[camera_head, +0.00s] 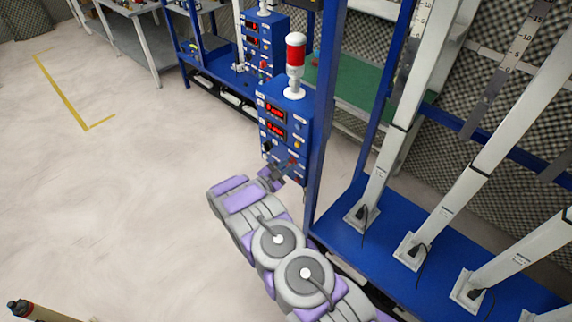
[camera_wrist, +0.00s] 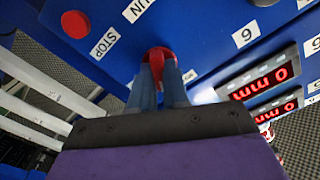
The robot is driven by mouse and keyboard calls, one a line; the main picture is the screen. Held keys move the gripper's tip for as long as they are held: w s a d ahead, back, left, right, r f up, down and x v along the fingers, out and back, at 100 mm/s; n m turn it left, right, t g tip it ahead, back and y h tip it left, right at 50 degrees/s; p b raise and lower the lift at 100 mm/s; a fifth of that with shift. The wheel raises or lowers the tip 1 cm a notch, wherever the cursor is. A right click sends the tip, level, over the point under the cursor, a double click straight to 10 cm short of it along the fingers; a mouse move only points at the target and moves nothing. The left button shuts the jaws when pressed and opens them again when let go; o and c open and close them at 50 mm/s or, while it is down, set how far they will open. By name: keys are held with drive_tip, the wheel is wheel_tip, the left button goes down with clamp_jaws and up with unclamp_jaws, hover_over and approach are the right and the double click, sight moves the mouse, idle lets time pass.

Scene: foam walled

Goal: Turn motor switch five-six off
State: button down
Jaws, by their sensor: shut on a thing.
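The blue control box (camera_head: 278,128) stands at the blue frame in the head view, with a red and white beacon on top. In the wrist view its blue face (camera_wrist: 205,35) fills the upper part. My gripper (camera_wrist: 162,72) reaches the lower part of this face, and its fingers are shut on a red switch knob (camera_wrist: 158,54). The fingers hide part of the knob and any label below it. In the head view my gripper (camera_head: 280,173) is at the box's lower front, and the knob cannot be made out there.
In the wrist view a red round button (camera_wrist: 75,24) sits beside a "STOP" label (camera_wrist: 104,43), and red displays (camera_wrist: 264,80) show at the right. A blue post (camera_head: 326,110) stands close right of the box. Open floor (camera_head: 110,190) lies left.

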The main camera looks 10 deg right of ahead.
drive_tip(key=m, duration=1.1)
drive_tip(key=shift+s+f, duration=0.1)
drive_tip(key=shift+f, duration=0.1)
drive_tip(key=shift+f+m, duration=0.1)
drive_tip(key=shift+m, duration=0.4)
drive_tip(key=c, duration=1.1)
unclamp_jaws()
drive_tip(key=p+v, duration=0.1)
drive_tip(key=v, duration=1.6)
drive_tip(key=shift+s+a+p, duration=0.1)
drive_tip(key=shift+a+p, duration=0.1)
drive_tip(key=shift+p, duration=0.2)
